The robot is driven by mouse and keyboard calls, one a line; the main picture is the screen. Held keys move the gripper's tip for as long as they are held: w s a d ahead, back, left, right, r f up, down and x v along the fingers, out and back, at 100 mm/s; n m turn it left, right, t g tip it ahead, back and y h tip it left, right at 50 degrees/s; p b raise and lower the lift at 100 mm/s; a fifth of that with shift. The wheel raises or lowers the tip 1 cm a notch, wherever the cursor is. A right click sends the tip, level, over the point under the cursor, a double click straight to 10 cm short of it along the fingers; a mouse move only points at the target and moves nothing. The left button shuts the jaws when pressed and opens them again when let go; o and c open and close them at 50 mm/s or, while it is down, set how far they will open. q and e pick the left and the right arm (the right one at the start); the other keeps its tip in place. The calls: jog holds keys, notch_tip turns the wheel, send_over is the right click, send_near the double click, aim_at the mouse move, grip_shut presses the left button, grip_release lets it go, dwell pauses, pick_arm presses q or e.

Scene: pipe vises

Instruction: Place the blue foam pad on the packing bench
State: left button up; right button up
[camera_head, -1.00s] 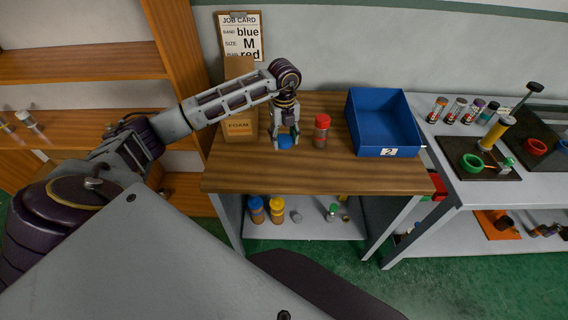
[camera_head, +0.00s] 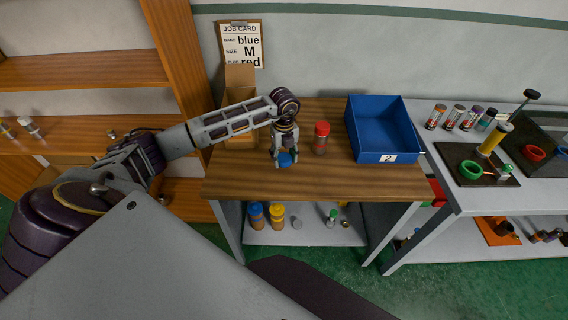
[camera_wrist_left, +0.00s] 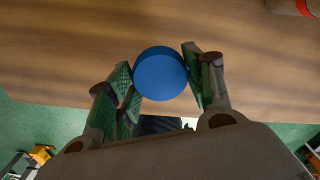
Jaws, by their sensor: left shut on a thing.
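The blue foam pad (camera_head: 285,160) is a small round blue disc in my left gripper (camera_head: 285,153), over the packing bench (camera_head: 330,180). The bench has a brown wooden top. In the left wrist view the pad (camera_wrist_left: 160,74) sits between the two green-padded fingers of the left gripper (camera_wrist_left: 160,82), which are shut on its sides. The bench top (camera_wrist_left: 70,45) lies below it, and the pad is near the bench's front edge. I cannot tell whether the pad touches the wood. My right gripper does not show.
A red-capped bottle (camera_head: 321,138) stands right of the gripper. A cardboard box (camera_head: 240,85) stands behind my left arm, and a blue bin (camera_head: 388,157) stands at the right. A job card (camera_head: 240,42) hangs behind. The front right of the bench is clear.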

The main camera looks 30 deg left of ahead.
aim_at(284, 164)
pick_arm(q)
jog(key=shift+f, duration=0.25)
jog(key=shift+f, duration=1.8)
jog(key=shift+f, duration=0.1)
jog(key=o, duration=0.7)
